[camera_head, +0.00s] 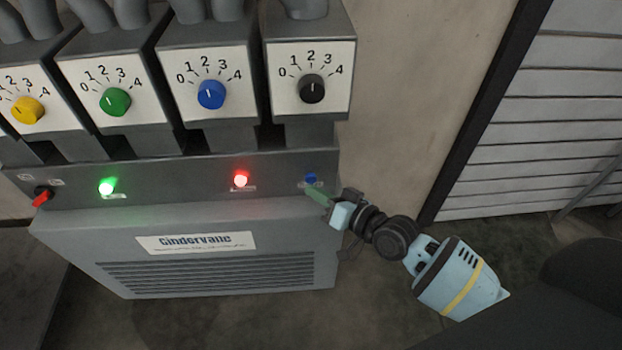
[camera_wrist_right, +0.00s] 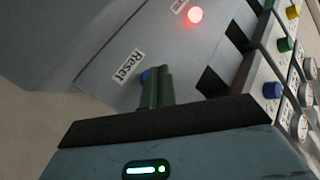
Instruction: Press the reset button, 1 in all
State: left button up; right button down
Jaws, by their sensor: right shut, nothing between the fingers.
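The reset button (camera_head: 311,178) is a small blue button at the right end of the machine's front panel. In the right wrist view the blue button (camera_wrist_right: 145,76) shows beside the label "Reset", partly hidden behind my fingers. My right gripper (camera_head: 313,192) is shut and empty, its green fingertips at or just in front of the button. In the right wrist view the two green fingers (camera_wrist_right: 157,88) lie together. I cannot tell whether they touch the button. My left gripper is not in view.
A red lamp (camera_head: 241,180) and a green lamp (camera_head: 107,188) glow on the panel (camera_head: 170,183). A red switch (camera_head: 41,199) sits at its left end. Above are yellow, green, blue and black dials (camera_head: 312,89). A vented housing (camera_head: 190,272) lies below.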

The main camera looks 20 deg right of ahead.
jog(key=shift+w, duration=0.1)
jog(key=shift+w+d, duration=0.15)
jog(key=shift+w, duration=0.2)
jog(key=shift+w+d+b, duration=0.1)
jog(key=shift+w+b, duration=0.25)
jog(key=shift+b, duration=0.1)
dwell(0.7)
jog(key=shift+s, duration=0.15)
jog(key=shift+s+a+p, duration=0.2)
jog(key=shift+s+p, duration=0.45)
jog(key=shift+s, duration=0.1)
